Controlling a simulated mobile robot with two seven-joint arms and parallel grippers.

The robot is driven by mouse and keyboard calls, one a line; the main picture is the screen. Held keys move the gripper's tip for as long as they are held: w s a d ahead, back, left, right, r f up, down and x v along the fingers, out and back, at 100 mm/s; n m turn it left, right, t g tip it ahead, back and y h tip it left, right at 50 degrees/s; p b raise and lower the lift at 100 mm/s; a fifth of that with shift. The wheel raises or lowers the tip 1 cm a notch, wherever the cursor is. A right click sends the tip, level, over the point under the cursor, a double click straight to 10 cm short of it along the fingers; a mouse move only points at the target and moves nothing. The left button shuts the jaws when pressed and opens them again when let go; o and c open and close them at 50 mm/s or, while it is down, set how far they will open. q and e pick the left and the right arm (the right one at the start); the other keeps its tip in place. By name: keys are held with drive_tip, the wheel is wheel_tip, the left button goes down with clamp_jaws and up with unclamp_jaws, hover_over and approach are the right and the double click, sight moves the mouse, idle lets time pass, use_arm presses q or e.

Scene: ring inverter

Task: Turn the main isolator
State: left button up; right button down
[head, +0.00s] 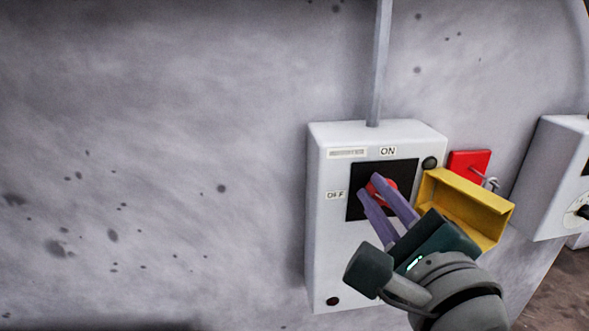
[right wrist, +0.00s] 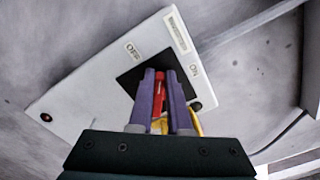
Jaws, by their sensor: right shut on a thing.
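The main isolator is a white wall box (head: 335,235) with a black square plate (head: 402,172) and ON and OFF labels. A red handle (head: 380,188) sits on the black plate. My right gripper (head: 378,190) has its purple fingers shut on the red handle. In the right wrist view the red handle (right wrist: 158,95) stands between the two fingers (right wrist: 160,85), in front of the black plate. The fingers hide part of the handle, so its exact pointing is hard to tell. My left gripper is not in view.
A yellow open cover (head: 470,205) stands at the box's right side, close to my right gripper. A red tag (head: 468,163) with a grey loop is behind it. Another white box (head: 550,180) is at the far right. A grey conduit (head: 379,70) rises above the isolator. The wall left is clear.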

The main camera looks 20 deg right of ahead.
drive_tip(key=shift+a+f+n+p, duration=0.1)
drive_tip(key=shift+f+n+p, duration=0.15)
drive_tip(key=shift+n, duration=0.9)
drive_tip(key=shift+a+f+n+p, duration=0.15)
drive_tip(key=shift+f+n, duration=0.1)
drive_tip(key=shift+n, duration=0.95)
drive_tip(key=shift+f+n+p, duration=0.2)
drive_tip(key=shift+f+n, duration=0.05)
drive_tip(key=shift+n, duration=0.9)
drive_tip(key=c, duration=0.9)
unclamp_jaws()
drive_tip(key=shift+o, duration=0.2)
drive_tip(key=shift+f, duration=0.1)
